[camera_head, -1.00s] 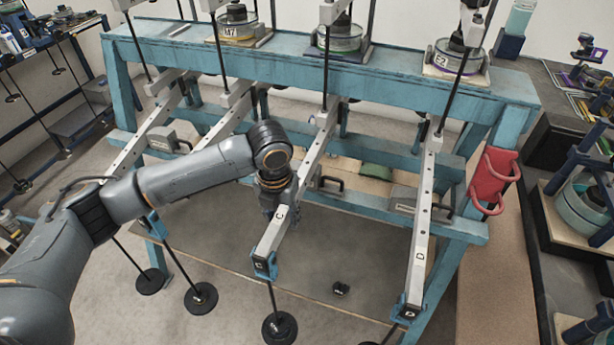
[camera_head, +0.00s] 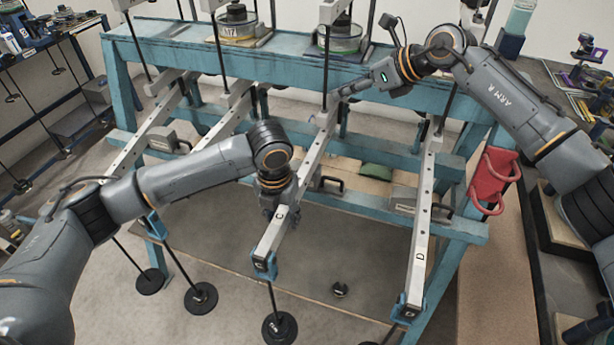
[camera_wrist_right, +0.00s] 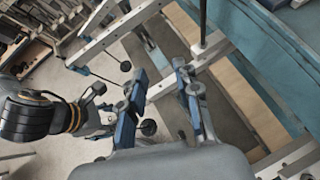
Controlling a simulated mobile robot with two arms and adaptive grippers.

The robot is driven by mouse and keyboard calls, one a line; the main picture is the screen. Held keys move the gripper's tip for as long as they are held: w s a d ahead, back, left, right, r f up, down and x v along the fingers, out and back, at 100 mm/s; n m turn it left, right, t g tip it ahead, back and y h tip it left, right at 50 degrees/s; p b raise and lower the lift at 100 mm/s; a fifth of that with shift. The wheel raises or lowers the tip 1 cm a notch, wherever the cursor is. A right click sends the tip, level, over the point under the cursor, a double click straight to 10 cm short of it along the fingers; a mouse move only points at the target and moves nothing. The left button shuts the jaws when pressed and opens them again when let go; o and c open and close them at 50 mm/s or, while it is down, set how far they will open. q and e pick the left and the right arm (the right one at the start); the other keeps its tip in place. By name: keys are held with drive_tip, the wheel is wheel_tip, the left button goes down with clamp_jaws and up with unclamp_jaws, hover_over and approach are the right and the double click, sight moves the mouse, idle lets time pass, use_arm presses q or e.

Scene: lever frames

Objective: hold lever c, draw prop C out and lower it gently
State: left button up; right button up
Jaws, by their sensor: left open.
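Lever C (camera_head: 268,244) is a pale bar sloping down toward me, marked C, with a blue hanger (camera_head: 264,264) at its near end. My left gripper (camera_head: 279,210) points down at lever C with its jaws open; whether they straddle the bar is hard to tell. A grey block with a black handle (camera_head: 330,184), apparently prop C, sits beside lever C farther up. My right gripper (camera_head: 338,96) is above the frame's rear part, near lever C's upper end. In the right wrist view its blue-backed fingers (camera_wrist_right: 156,76) are apart with nothing held between them.
Lever D (camera_head: 420,245) slopes down on the right, with another handled block (camera_head: 410,204) beside it. The blue frame's upper beam (camera_head: 290,62) carries jars and upright rods. Round black weights (camera_head: 279,327) hang below.

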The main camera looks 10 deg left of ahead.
sight(333, 179)
use_arm(q)
drive_tip(key=shift+a, duration=0.1)
use_arm(e)
drive_tip(key=f+n+t+h, duration=0.1)
drive_tip(key=f+h, duration=0.2)
drive_tip(key=f, duration=0.5)
drive_tip(key=s+a+f+n+t+h, duration=0.1)
drive_tip(key=f+h, duration=0.3)
drive_tip(key=f, duration=0.4)
drive_tip(key=a+f+n+h, duration=0.1)
drive_tip(key=f+n+h, duration=0.1)
drive_tip(key=f, duration=0.7)
drive_tip(key=shift+s+a+t+h, duration=0.15)
drive_tip(key=shift+s+t+h, duration=0.2)
drive_tip(key=shift+h, duration=0.45)
drive_tip(key=shift+x, duration=2.35)
drive_tip(key=shift+w, duration=0.1)
use_arm(q)
clamp_jaws()
drive_tip(key=shift+r, duration=0.1)
